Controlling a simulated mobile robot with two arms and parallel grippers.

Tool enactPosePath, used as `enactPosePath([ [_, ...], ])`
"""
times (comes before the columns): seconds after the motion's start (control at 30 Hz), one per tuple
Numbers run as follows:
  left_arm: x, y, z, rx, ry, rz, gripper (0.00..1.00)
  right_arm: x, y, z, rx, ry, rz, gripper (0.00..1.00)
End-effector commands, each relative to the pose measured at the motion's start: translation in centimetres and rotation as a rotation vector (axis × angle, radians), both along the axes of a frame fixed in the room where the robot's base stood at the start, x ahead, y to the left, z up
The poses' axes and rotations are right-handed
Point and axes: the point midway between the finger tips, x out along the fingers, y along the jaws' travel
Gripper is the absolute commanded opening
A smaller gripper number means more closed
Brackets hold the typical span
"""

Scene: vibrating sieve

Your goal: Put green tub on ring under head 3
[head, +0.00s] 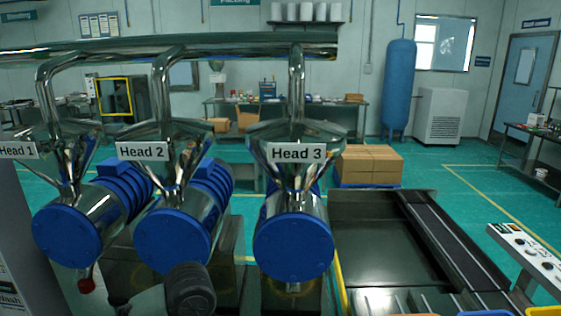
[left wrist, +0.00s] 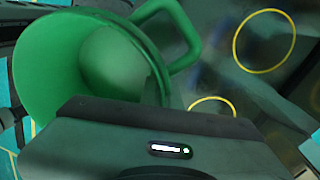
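The green tub (left wrist: 95,60), with a loop handle, fills the upper left of the left wrist view, close against my left gripper (left wrist: 150,120). It looks held well above the surface; the fingertips are hidden. Two yellow rings, an upper one (left wrist: 264,40) and a lower one (left wrist: 212,105), lie on the dark surface beyond the tub; I cannot tell which heads they belong to. Head 3 (head: 296,152) is the rightmost steel hopper in the head view, above a blue-capped drum (head: 293,247). The tub does not show in the head view. My right gripper is not in view.
Head 2 (head: 142,151) and Head 1 (head: 19,150) stand left of Head 3, with similar blue-capped drums. A dark tray machine (head: 385,235) is at the right, beside a control panel (head: 530,250).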

Motion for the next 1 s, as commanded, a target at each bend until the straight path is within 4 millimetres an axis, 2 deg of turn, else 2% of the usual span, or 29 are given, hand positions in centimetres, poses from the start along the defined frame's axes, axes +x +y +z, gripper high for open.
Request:
enactPosePath([
  [0.4,-2.6,4.1,2.0,0.000,-0.003,0.861,0.00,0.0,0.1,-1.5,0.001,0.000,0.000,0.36],
  [0.6,-4.0,5.3,2.7,0.000,-0.002,1.181,0.00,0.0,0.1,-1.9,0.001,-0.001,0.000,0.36],
  [0.8,-4.7,5.7,3.0,0.000,0.002,1.339,0.00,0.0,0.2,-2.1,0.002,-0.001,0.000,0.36],
  [1.0,-4.8,5.8,3.2,0.000,0.001,1.367,0.00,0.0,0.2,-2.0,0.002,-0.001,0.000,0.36],
])
